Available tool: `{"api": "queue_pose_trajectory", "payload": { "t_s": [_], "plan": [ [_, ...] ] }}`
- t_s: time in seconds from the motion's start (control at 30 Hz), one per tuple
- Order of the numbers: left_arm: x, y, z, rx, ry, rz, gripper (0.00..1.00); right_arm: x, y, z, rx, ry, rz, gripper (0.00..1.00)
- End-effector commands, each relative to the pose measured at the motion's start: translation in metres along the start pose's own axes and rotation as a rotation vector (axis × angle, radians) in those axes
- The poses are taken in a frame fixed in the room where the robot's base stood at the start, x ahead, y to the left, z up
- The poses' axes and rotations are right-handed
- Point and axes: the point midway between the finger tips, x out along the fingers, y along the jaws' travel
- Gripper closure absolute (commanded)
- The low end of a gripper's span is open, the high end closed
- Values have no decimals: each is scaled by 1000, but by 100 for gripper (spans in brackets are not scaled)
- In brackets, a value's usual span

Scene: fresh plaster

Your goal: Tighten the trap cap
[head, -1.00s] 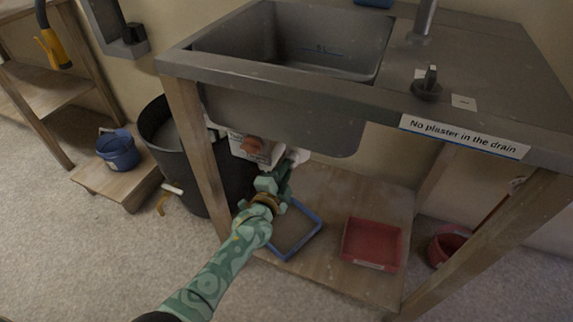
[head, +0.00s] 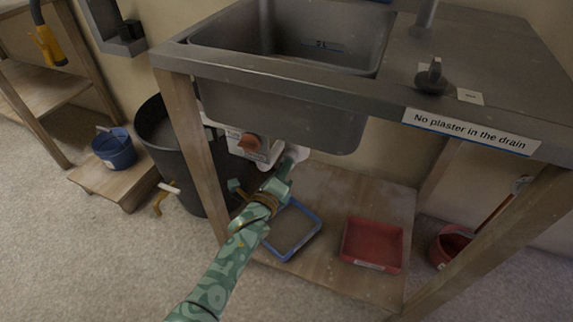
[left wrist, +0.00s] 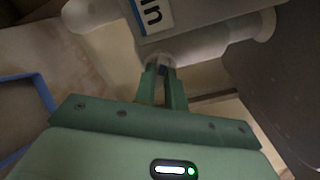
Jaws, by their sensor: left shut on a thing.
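The pale plastic trap (head: 246,150) hangs under the sink basin, with an orange-brown round part on its front. My left gripper (head: 286,170) reaches up under the basin to the trap. My right gripper is not in view.
A blue-rimmed tray (head: 315,226) and a red tray (head: 372,244) lie on the wooden shelf (head: 333,270). A black bin (head: 205,195) stands left of the sink's front leg (head: 190,130). The steel basin (head: 285,108) is close above the arm.

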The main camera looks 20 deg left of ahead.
Motion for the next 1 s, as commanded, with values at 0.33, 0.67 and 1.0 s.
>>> {"api": "queue_pose_trajectory", "payload": {
  "t_s": [0.33, 0.67, 1.0],
  "plan": [
    [-1, 2, -2, 514, 2, 2, 100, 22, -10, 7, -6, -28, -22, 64],
    [-1, 8, -6, 882, 6, 2, 100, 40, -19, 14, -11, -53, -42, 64],
    [-1, 2, -2, 1064, 2, 1, 79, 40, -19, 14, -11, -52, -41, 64]
  ]
}}
